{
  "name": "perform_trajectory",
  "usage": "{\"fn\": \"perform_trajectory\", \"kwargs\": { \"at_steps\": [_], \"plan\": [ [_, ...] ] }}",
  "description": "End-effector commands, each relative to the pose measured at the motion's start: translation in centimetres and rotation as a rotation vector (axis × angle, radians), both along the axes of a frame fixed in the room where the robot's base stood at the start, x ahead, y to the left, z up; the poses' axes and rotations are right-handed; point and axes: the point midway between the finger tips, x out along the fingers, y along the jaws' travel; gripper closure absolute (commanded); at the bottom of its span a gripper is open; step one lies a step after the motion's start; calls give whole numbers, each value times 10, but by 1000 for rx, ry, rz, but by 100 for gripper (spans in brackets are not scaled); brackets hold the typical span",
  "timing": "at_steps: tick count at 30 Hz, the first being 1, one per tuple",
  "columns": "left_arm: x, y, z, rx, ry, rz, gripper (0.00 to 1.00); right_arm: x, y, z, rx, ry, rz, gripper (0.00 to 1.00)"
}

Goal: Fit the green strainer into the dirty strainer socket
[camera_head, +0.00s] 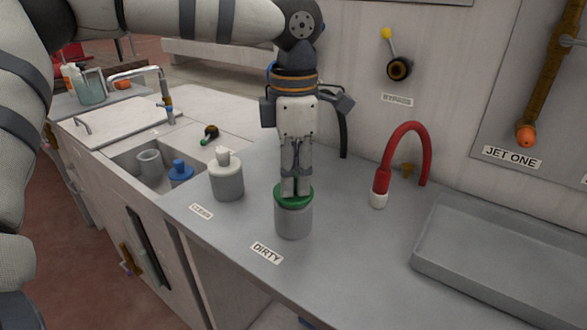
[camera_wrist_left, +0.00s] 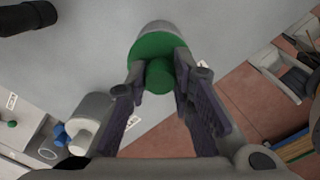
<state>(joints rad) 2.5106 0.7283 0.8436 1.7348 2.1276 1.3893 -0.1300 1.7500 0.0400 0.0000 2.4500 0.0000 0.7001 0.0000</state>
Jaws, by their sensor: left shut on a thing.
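The green strainer (camera_head: 303,201) is at the top of a grey cylindrical socket (camera_head: 293,222) behind the DIRTY label (camera_head: 266,253). My left gripper (camera_head: 295,188) points straight down, its fingers shut on the strainer's knob. In the left wrist view the strainer (camera_wrist_left: 158,48) shows as a green disc with a round green knob between the fingertips (camera_wrist_left: 160,78), and the pale socket (camera_wrist_left: 158,27) shows beyond its edge. The strainer covers the socket's mouth; whether it is fully seated I cannot tell. My right gripper is not in view.
A white-topped canister (camera_head: 227,180) stands left of the socket, near another label. A sink with a blue-knobbed piece (camera_head: 180,173) and a grey cup (camera_head: 149,162) lies further left. A red hose (camera_head: 402,150) and a grey tray (camera_head: 500,262) are to the right.

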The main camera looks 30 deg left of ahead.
Motion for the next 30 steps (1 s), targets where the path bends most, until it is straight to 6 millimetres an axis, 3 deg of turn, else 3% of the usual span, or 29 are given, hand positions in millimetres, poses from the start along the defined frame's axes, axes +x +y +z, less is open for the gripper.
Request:
{"fn": "perform_trajectory", "kwargs": {
  "at_steps": [14, 15, 18, 26, 30],
  "plan": [
    [0, 0, -12, 1, -1, 0, 100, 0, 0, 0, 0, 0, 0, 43],
    [0, 0, -12, 1, -1, 0, 76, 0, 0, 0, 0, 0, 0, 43],
    [0, 0, -12, 1, -1, 0, 55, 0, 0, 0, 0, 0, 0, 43],
    [0, 0, -12, 0, 0, 0, 55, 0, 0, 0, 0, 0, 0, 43],
    [1, 0, 2, -1, -3, 1, 55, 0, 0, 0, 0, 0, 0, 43]
  ]
}}
